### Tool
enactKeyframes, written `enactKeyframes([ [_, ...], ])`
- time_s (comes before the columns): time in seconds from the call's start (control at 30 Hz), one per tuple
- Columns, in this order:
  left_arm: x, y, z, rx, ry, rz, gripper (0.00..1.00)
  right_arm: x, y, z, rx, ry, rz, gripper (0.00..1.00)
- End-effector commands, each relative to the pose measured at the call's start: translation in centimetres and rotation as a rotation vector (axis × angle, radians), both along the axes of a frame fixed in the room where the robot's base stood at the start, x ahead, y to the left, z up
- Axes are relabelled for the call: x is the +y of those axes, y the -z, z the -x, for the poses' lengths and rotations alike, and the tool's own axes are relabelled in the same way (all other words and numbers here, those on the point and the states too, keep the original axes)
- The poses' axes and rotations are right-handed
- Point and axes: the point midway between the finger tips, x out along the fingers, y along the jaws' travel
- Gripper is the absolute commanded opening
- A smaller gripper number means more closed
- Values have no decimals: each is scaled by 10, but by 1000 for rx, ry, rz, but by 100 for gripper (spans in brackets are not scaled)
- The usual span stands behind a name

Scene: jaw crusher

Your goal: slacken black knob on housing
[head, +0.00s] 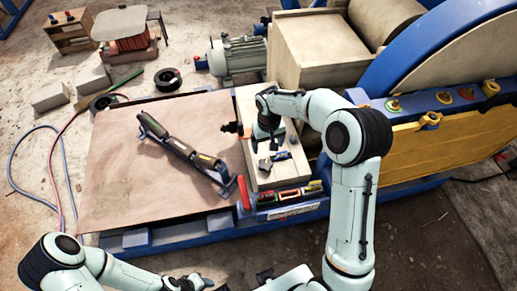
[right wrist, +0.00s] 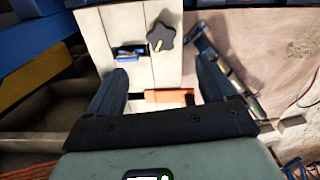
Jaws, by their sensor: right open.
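The black star-shaped knob (right wrist: 160,37) with a yellow mark sits on the pale housing (right wrist: 104,36) in the right wrist view. In the head view the knob (head: 265,163) is a small dark shape on the housing (head: 263,183). My right gripper (right wrist: 160,80) is open and empty, its fingers spread wide over the housing. The knob lies beyond the fingertips and is not between them. In the head view my right gripper (head: 271,142) is partly hidden by its own wrist. My left gripper (head: 190,283) is low at the bottom edge, and its jaws are unclear.
A blue part (right wrist: 130,52) sits in a recess beside the knob. An orange part (right wrist: 168,96) shows between the fingers. A dark bar-like tool (head: 185,150) lies on the brown sheet (head: 115,180). A red upright handle (head: 243,192) stands near the housing's front. A yellow guard (head: 440,140) is right.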

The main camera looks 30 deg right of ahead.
Motion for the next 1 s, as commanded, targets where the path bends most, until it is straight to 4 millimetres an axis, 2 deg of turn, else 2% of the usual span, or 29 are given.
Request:
enactKeyframes([
  [0.13, 0, 1, 1, 2, 0, 0, 43, 0, 7, 1, 3, 0, 0, 84],
  [0.23, 0, 1, 2, 2, 0, 0, 43, 0, 19, 1, 5, 0, -1, 84],
  [0.7, 0, 1, 2, 2, 0, 0, 43, 0, 112, 1, 4, 0, -2, 84],
  [0.83, 0, 1, 1, 2, 0, -1, 43, 0, 126, 1, 2, 0, -1, 84],
  [1.0, 0, 1, 1, 2, 0, -1, 43, 0, 134, 1, 0, 0, -1, 84],
])
